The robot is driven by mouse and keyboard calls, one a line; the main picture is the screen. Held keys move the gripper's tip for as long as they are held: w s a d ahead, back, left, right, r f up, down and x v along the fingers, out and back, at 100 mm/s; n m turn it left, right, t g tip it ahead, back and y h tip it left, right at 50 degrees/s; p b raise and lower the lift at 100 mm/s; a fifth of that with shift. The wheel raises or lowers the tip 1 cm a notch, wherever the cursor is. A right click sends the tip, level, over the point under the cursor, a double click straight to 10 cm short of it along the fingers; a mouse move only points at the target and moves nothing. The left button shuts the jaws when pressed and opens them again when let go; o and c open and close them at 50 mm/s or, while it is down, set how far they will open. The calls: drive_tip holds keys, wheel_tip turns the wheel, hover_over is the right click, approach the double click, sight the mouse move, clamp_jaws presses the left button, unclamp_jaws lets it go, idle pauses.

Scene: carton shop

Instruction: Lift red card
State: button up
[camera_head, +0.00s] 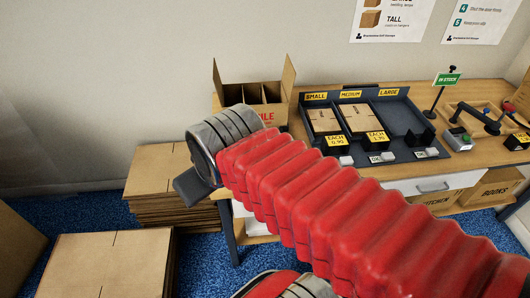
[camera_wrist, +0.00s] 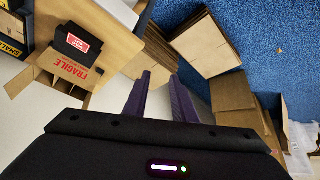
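In the wrist view a small red card with white print (camera_wrist: 78,42) shows against a black block on the wooden table, beside the open carton marked FRAGILE (camera_wrist: 72,72). Its print is too small to read. My gripper (camera_wrist: 161,76) has its two purple fingers apart, with nothing between them. The card lies up and left of the fingertips in that view, clear of them. In the head view I cannot make out the card; my red arm covers part of the table.
In the head view, the open divided carton (camera_head: 262,92) stands at the table's left end. A dark tray (camera_head: 398,118) of flat cartons and a green IN STOCK sign (camera_head: 447,79) are to its right. Flat carton stacks (camera_head: 157,170) stand on the blue floor at left.

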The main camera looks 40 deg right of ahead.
drive_tip(key=w+d+f+n+t+h, duration=0.15)
drive_tip(key=w+d+f+n, duration=0.4)
drive_tip(key=d, duration=0.65)
drive_tip(key=w+d+f+n+t+h, duration=0.1)
drive_tip(key=w+d+f+n+h, duration=0.15)
drive_tip(key=w+d+f, duration=0.75)
drive_tip(key=s+d+f+n+t, duration=0.1)
drive_tip(key=s+d+f+n, duration=0.1)
drive_tip(key=f, duration=0.1)
drive_tip(key=s+d+f+n+t+y, duration=0.1)
drive_tip(key=s+d+f+n, duration=0.1)
drive_tip(key=d, duration=0.1)
drive_tip(key=s+d+f+n+t+y, duration=0.1)
drive_tip(key=s+d+f+n, duration=0.1)
drive_tip(key=f, duration=0.1)
drive_tip(key=shift+s+d+f, duration=0.15)
drive_tip(key=shift+f, duration=0.15)
drive_tip(key=s+a+f+n+t+h, duration=0.1)
drive_tip(key=s+t, duration=0.5)
drive_tip(key=s, duration=0.3)
drive_tip(key=shift+s+f, duration=0.3)
drive_tip(key=shift+f, duration=0.05)
